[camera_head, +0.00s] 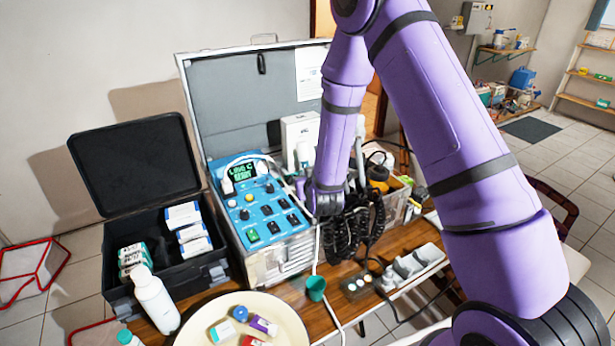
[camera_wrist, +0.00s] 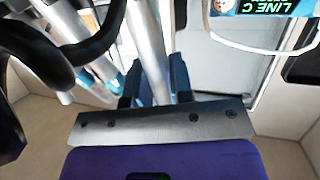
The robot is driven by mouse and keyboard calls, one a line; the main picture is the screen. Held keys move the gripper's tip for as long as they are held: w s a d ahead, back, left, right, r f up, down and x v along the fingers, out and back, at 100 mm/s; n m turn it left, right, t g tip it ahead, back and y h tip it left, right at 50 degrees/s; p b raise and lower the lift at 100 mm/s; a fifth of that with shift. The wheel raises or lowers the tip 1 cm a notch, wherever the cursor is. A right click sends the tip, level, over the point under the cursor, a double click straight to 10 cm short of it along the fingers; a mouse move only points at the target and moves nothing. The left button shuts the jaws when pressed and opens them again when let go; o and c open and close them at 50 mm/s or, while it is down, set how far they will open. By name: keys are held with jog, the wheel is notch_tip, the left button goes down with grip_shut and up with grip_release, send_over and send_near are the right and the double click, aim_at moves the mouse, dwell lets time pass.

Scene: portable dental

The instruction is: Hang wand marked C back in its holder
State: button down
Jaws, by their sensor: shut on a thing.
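The unit's screen (camera_wrist: 262,6) reads LINE C there. I cannot read a letter on the held wand. The holder and the wand's end are not clearly visible.
The open case lid (camera_head: 245,95) stands behind the unit. A black box (camera_head: 160,245) with small cartons is on the left. Coiled hoses crowd the space around my gripper.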

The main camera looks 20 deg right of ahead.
jog(key=shift+s+f, duration=0.25)
jog(key=shift+f, duration=0.25)
jog(key=shift+s+f, duration=0.25)
jog(key=shift+f, duration=0.2)
jog(key=c, duration=0.9)
grip_release()
jog(key=shift+f, duration=0.1)
jog(key=shift+s, duration=0.1)
jog(key=shift+s, duration=0.1)
jog(key=shift+r+v, duration=0.1)
jog(key=shift+v, duration=1.75)
jog(key=shift+r+v, duration=0.15)
jog(key=shift+v, duration=1.75)
jog(key=shift+r, duration=0.1)
